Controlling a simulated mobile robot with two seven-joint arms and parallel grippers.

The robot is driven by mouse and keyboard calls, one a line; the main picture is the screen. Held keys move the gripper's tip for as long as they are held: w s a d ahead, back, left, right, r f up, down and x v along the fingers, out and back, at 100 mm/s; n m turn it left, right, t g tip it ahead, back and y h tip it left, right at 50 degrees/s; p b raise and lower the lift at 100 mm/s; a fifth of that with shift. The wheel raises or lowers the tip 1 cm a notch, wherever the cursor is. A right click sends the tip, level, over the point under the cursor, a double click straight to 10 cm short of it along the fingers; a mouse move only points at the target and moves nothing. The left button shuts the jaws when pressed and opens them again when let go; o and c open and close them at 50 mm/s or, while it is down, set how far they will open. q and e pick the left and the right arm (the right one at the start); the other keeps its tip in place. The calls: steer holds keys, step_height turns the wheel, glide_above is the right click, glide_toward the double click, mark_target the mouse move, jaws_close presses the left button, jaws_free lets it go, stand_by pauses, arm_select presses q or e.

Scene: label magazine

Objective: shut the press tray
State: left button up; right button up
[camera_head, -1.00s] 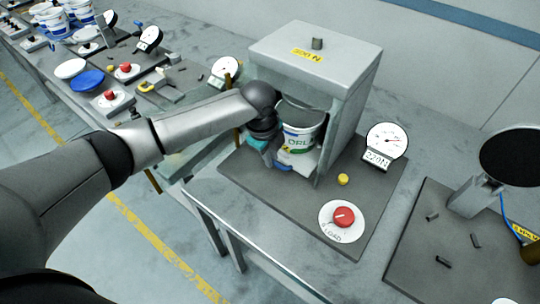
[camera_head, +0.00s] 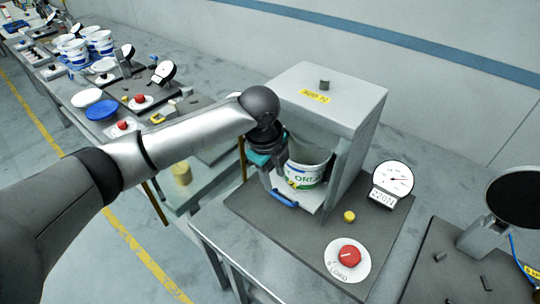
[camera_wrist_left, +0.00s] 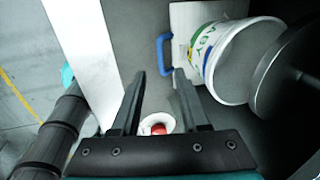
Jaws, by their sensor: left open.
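The press tray (camera_head: 309,202) is a pale slide at the press (camera_head: 345,100), with a blue handle (camera_head: 285,199) on its front. It sticks out a little from the open front. A white labelled bucket (camera_head: 307,168) stands on it, partly inside the press. In the left wrist view the handle (camera_wrist_left: 163,55), tray (camera_wrist_left: 185,22) and bucket (camera_wrist_left: 236,58) show beyond the fingers. My left gripper (camera_wrist_left: 159,76) is open and empty. In the head view it hangs above and beside the handle, apart from it. My right gripper is not in view.
A red knob (camera_head: 349,256), a small yellow button (camera_head: 349,216) and a dial gauge (camera_head: 393,180) stand on the base plate right of the press. A stand with a black disc (camera_head: 517,198) is farther right. More stations and buckets (camera_head: 98,40) line the table at the back left.

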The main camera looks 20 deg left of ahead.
arm_select(q)
step_height(320, 180, up, 7)
steer(key=s, duration=0.1)
steer(key=shift+s+a, duration=0.2)
steer(key=shift+a, duration=0.05)
steer(key=shift+c, duration=0.2)
